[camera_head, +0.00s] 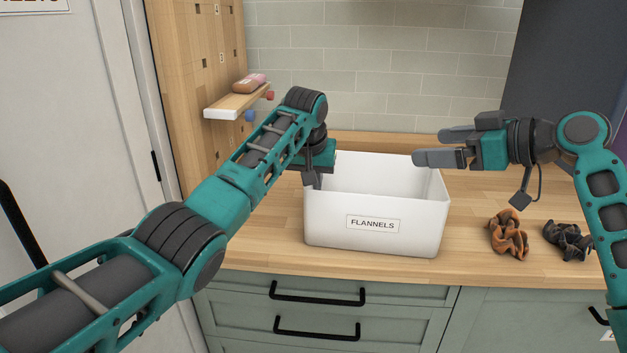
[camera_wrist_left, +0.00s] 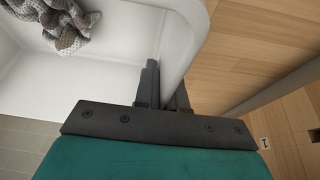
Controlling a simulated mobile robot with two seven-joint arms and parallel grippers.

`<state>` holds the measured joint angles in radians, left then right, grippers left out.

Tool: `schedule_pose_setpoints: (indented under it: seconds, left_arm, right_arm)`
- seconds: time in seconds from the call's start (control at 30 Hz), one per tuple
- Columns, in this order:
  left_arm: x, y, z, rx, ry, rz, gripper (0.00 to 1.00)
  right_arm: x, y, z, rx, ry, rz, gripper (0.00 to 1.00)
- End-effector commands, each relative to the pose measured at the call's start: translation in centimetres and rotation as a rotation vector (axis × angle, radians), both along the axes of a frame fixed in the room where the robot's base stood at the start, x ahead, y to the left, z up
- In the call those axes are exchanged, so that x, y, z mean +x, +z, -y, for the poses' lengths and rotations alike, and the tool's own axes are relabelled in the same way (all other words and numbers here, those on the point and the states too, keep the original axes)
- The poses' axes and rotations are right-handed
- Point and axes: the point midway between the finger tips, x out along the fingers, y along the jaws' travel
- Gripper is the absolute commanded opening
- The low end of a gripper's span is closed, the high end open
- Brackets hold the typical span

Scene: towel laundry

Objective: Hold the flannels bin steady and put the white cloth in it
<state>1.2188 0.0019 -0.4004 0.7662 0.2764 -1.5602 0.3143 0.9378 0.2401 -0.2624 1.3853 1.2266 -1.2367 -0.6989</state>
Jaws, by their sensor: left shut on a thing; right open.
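The white flannels bin (camera_head: 335,225), with a "FLANNELS" label, stands upright on the wooden counter. My left gripper (camera_head: 313,176) is shut on the bin's left wall, one finger on each side of it, as the left wrist view (camera_wrist_left: 165,92) shows. A crumpled grey-and-white patterned cloth (camera_wrist_left: 68,28) lies inside the bin in the left wrist view; the bin's front wall hides the floor of it in the head view. My right gripper (camera_head: 428,147) is open and empty, above the bin's right rim. I see no plain white cloth.
A crumpled orange-and-dark cloth (camera_head: 509,236) and a crumpled dark grey cloth (camera_head: 568,242) lie on the counter (camera_head: 470,262) right of the bin. A small shelf (camera_head: 233,108) with objects on it is at the back left. A tiled wall stands behind.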

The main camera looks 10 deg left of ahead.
Motion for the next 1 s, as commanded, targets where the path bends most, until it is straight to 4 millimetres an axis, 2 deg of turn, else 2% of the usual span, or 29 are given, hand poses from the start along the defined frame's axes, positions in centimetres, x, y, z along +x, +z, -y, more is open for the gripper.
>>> schedule_pose_setpoints:
  seconds: [0.13,0.4,0.43,0.7,1.0]
  left_arm:
    - [0.02,-0.1,0.11,0.0,-0.001,0.001,0.0]
    - [0.04,0.02,0.15,0.0,-0.002,0.003,0.0]
    - [0.04,0.02,0.15,0.0,-0.002,0.004,0.12]
    - [0.05,0.11,0.13,0.0,-0.002,0.004,0.38]
    - [0.01,0.3,0.11,0.0,-0.001,0.005,0.4]
  right_arm:
    - [-0.38,0.69,0.56,0.003,0.0,0.008,0.99]
    - [-0.42,0.83,0.57,0.004,0.001,0.009,0.99]
    - [-0.42,0.84,0.56,0.004,0.001,0.009,0.99]
    - [-0.41,0.86,0.54,0.004,0.001,0.009,0.99]
    - [-0.4,0.87,0.53,0.004,0.001,0.009,0.99]
